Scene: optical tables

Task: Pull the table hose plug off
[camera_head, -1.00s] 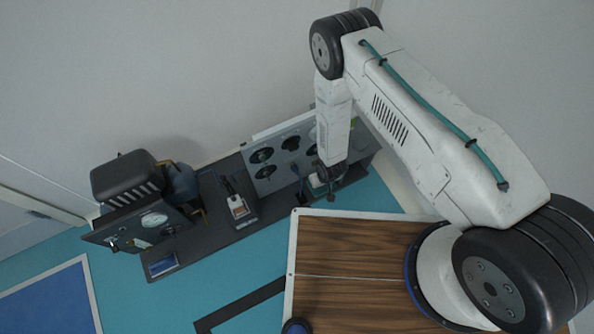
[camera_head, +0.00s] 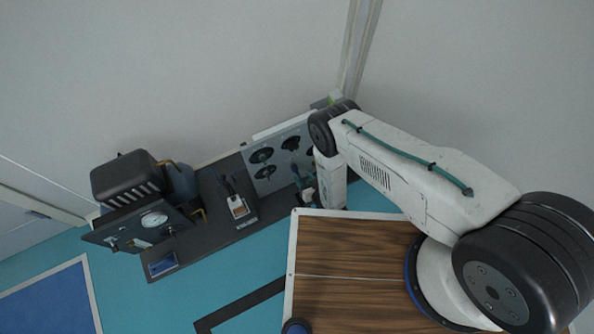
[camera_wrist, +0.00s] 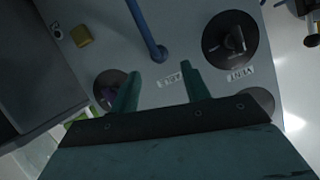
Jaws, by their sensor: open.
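A blue hose (camera_wrist: 143,28) runs into the grey panel (camera_wrist: 185,28) in the wrist view. Its end (camera_wrist: 158,53) meets the panel just beyond the gap between my fingertips; I cannot make out a separate plug body. My gripper (camera_wrist: 158,75) is open, with two teal fingers apart and nothing visible between them. A small printed label lies on the panel beyond the fingers. In the head view, my gripper (camera_head: 304,186) is low beside the grey panel (camera_head: 280,158), below my white arm, and the hose end is hard to tell there.
A round black valve (camera_wrist: 230,40) stands right of the fingers, and another black disc (camera_wrist: 106,86) lies by the left finger. A yellow block (camera_wrist: 82,36) is at upper left. In the head view, a tagged device (camera_head: 239,208) and a gauge unit (camera_head: 140,222) stand left.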

